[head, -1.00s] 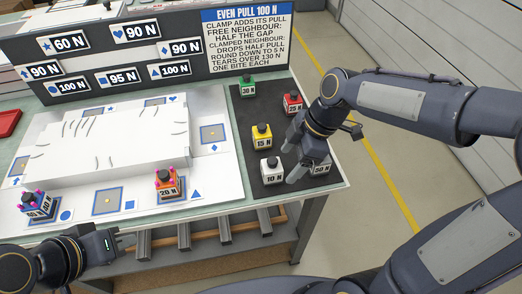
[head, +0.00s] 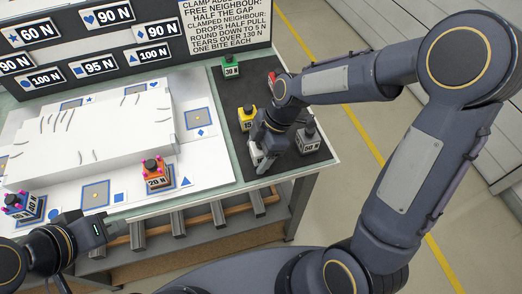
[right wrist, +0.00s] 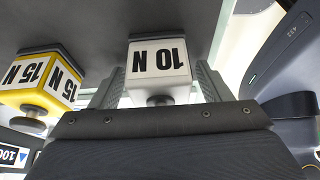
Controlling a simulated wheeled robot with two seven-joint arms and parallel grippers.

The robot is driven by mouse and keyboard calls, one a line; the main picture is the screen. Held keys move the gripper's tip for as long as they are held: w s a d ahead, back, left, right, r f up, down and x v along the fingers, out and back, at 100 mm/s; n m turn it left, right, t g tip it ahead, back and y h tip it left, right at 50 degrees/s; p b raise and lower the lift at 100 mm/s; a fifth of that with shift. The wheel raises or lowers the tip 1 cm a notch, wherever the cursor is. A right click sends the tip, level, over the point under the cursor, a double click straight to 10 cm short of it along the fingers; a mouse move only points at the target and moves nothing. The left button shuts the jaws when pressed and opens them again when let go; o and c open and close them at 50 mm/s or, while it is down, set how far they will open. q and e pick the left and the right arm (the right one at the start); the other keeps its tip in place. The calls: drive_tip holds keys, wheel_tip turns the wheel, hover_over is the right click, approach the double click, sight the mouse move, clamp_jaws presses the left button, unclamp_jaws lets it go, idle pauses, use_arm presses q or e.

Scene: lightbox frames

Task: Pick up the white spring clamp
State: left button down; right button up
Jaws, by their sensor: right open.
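The white spring clamp (right wrist: 158,58), marked 10 N, is between the two fingers of my right gripper (right wrist: 158,78) in the right wrist view. The fingers stand on either side of it, open. In the head view my right gripper (head: 260,158) is low over the dark mat's front part and largely hides the white clamp. My left gripper (head: 102,228) is at the lower left, in front of the table edge; its finger opening cannot be made out.
The yellow 15 N clamp (head: 247,118) stands close beside my right gripper, and the dark grey 50 N clamp (head: 308,139) is to its right. The green 30 N clamp (head: 231,67) is farther back. The orange 20 N clamp (head: 154,172) sits on the white board's front edge.

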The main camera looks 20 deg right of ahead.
drive_tip(key=c, duration=1.1)
drive_tip(key=shift+c, duration=0.7)
drive_tip(key=shift+r, duration=0.2)
